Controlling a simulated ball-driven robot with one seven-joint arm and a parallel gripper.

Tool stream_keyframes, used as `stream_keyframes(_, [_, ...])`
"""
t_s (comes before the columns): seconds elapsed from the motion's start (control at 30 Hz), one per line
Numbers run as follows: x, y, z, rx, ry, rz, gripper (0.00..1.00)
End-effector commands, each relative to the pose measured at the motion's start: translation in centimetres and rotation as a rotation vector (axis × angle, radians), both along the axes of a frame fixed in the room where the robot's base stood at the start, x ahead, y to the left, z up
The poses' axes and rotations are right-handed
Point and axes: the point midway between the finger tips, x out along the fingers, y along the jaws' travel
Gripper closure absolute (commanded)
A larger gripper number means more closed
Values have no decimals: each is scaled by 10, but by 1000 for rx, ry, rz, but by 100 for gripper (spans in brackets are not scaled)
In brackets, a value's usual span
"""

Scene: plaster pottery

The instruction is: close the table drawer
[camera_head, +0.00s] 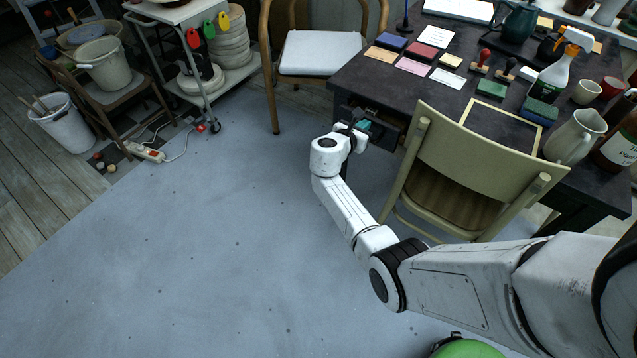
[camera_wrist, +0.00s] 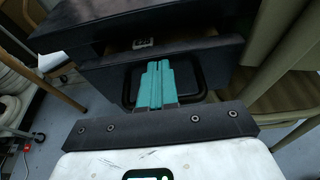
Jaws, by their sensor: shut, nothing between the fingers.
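The dark table (camera_head: 372,82) stands at the upper right of the head view. Its drawer (camera_head: 392,132) is partly hidden behind my arm's end. In the wrist view the drawer's dark front (camera_wrist: 220,52) stands a little out from under the tabletop, and a strip of its inside shows above the front edge. A black loop handle (camera_wrist: 129,85) is on the front. My gripper (camera_wrist: 157,68) has its teal fingers together and empty, in front of the handle; I cannot tell whether they touch it. It also shows small in the head view (camera_head: 362,125).
A beige chair (camera_head: 480,160) stands close to the right of the drawer, with its backrest near my arm. Stamps, cards, a spray bottle (camera_head: 555,72) and a jug (camera_head: 575,135) are on the tabletop.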

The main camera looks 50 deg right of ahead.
Motion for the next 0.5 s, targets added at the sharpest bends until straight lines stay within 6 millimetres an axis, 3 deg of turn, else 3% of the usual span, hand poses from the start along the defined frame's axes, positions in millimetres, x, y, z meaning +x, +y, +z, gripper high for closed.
stream_keyframes(0.2, [1, -28, -1, 0, -1, -3, 100])
stream_keyframes(0.5, [1, -38, 0, 0, 1, -1, 100])
